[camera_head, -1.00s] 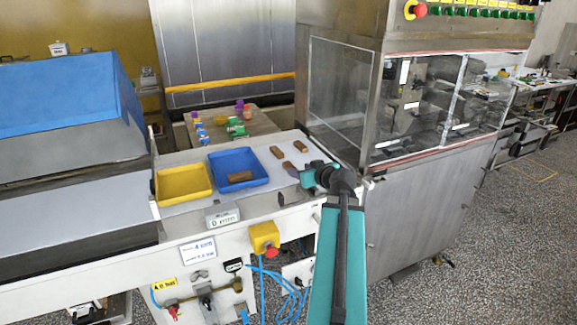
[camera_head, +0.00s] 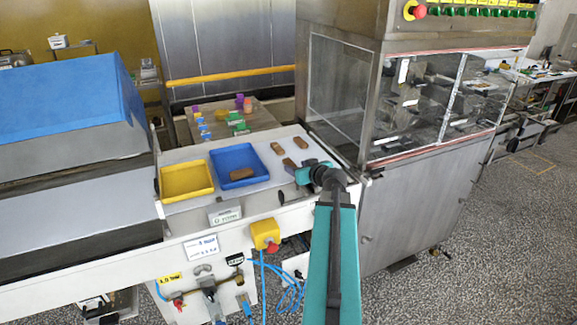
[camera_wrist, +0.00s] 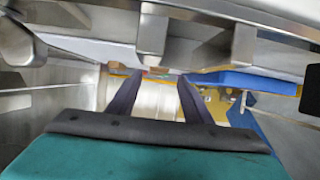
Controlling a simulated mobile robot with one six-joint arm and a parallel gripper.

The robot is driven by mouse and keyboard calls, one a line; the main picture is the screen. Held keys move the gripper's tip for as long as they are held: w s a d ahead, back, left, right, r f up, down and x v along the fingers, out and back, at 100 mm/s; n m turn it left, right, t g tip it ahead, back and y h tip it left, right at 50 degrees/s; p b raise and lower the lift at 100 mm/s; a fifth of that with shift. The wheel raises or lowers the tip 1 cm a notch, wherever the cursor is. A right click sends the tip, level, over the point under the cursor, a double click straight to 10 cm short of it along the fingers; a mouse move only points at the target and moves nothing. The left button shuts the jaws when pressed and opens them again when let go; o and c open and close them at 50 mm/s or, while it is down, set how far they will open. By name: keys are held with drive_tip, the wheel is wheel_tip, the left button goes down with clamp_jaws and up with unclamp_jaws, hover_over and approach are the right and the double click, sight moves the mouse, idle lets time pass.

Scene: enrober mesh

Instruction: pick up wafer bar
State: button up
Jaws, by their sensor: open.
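Several brown wafer bars show in the head view. One bar (camera_head: 277,148) lies on the pale deck right of the blue tray, and another (camera_head: 300,142) lies behind my gripper. A third bar (camera_head: 289,164) lies just left of my gripper (camera_head: 299,174), and one more (camera_head: 241,174) lies in the blue tray (camera_head: 262,176). My gripper is low over the deck's right part, beside the third bar; contact cannot be told. In the wrist view my gripper (camera_wrist: 158,78) shows two dark fingers spread apart, with no bar clearly visible between them.
A yellow tray (camera_head: 186,194) stands left of the blue tray. A grey box (camera_head: 224,213) sits at the deck's front edge. The steel machine (camera_head: 340,85) with clear panels rises close to the right. A small table (camera_head: 226,112) with coloured items stands behind.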

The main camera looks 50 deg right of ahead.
sight(291, 164)
drive_tip(key=shift+w, duration=0.1)
drive_tip(key=shift+p+x, duration=1)
drive_tip(key=shift+x, duration=0.25)
drive_tip(key=shift+p+x, duration=0.55)
drive_tip(key=shift+x, duration=0.7)
drive_tip(key=shift+d, duration=0.1)
drive_tip(key=c, duration=0.9)
